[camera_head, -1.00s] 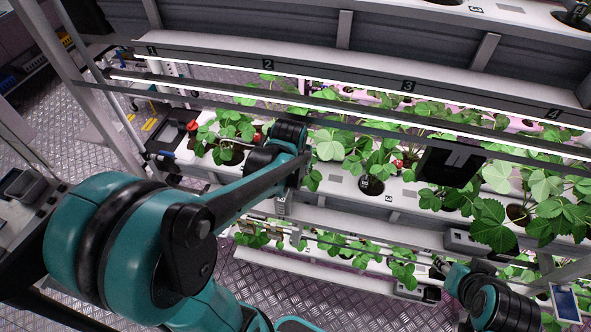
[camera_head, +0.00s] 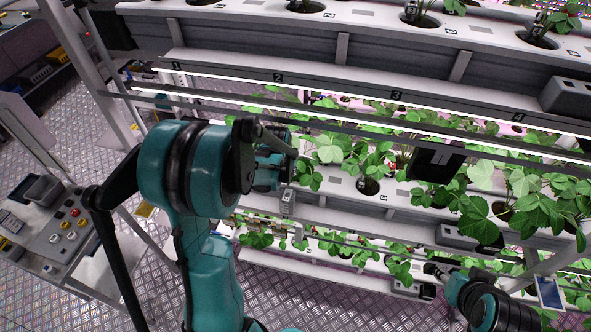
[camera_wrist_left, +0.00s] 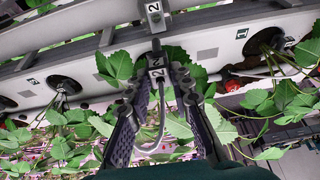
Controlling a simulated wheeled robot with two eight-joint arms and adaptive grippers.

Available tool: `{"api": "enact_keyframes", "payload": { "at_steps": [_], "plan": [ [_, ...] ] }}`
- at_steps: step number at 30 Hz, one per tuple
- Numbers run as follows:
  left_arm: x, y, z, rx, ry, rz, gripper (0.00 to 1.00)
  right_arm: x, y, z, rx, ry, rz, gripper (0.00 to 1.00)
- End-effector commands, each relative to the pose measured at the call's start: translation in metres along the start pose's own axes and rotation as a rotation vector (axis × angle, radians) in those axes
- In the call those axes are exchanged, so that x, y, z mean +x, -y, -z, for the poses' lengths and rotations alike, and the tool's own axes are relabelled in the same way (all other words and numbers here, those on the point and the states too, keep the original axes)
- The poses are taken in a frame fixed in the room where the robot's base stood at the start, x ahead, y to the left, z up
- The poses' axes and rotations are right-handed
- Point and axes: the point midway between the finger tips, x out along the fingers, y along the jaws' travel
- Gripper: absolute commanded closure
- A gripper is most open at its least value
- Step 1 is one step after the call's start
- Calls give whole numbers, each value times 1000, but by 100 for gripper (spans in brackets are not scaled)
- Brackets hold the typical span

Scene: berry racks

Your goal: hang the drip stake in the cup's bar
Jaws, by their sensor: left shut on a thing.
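In the left wrist view my left gripper (camera_wrist_left: 160,88) is shut on the drip stake (camera_wrist_left: 157,66), a grey piece marked 2. A thin grey tube loops from it between the fingers. The stake's lower part is hidden by leaves and fingers. Another cup (camera_wrist_left: 62,85) is at left. I cannot make out a bar in either.
A grey block marked 2 (camera_wrist_left: 155,14) is on the gutter edge, just above the stake. Strawberry leaves crowd the gutter. A light rail (camera_head: 400,125) runs above the plants. A black box (camera_head: 437,162) hangs at right. A control console (camera_head: 50,228) stands at left.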

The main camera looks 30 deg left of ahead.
Motion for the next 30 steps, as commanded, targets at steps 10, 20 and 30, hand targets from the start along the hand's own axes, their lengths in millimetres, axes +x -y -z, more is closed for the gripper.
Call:
{"api": "enact_keyframes", "payload": {
  "at_steps": [10,20,30],
  "plan": [
    [33,5,-15,1,0,0,93,27,0,-19,0,0,0,60],
    [53,5,-23,1,0,0,93,43,0,-30,0,0,0,60],
    [54,5,-24,1,0,0,93,44,0,-31,0,0,0,60]
  ]
}}
